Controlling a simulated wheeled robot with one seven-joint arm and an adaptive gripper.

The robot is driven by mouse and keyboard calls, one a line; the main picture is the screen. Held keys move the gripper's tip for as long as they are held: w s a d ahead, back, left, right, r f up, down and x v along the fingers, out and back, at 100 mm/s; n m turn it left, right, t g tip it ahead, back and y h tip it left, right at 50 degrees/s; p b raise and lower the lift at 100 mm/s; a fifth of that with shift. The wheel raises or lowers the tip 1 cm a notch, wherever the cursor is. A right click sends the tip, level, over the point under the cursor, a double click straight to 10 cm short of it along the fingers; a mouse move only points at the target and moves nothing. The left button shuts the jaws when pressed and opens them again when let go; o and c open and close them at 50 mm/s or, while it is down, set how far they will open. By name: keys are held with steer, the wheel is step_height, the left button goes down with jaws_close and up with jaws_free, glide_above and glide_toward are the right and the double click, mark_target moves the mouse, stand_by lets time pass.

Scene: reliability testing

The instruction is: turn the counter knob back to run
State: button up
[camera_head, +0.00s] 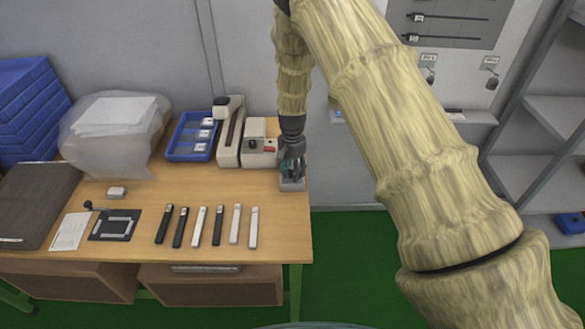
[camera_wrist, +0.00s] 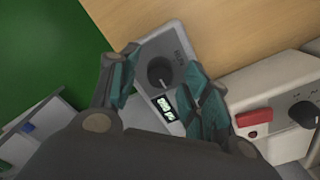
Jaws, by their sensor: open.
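The counter (camera_head: 291,184) is a small light grey box near the right edge of the workbench. The wrist view shows its face (camera_wrist: 180,48) with a dark round knob (camera_wrist: 160,72), a pale pointer line on the knob, a lit display (camera_wrist: 166,107) and a small label I cannot read for sure. My gripper (camera_wrist: 163,85) is open, its two teal-padded fingers on either side of the knob. I cannot tell whether they touch it. In the head view my gripper (camera_head: 292,168) points down over the counter and hides most of it.
A taller white device (camera_head: 229,135), a blue tray (camera_head: 192,137) and several strips (camera_head: 200,226) occupy the workbench (camera_head: 285,235). Green floor lies right.

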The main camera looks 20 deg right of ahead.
jaws_close()
stand_by(0.3)
steer(key=n+b, duration=0.1)
steer(key=n, duration=0.2)
steer(key=shift+f+n+b, duration=0.1)
steer(key=shift+n+b, duration=0.2)
steer(key=shift+n, duration=0.1)
steer(key=n+b, duration=0.1)
steer(key=n, duration=0.4)
steer(key=n+b, duration=0.1)
steer(key=n, duration=0.4)
steer(key=shift+n, duration=2)
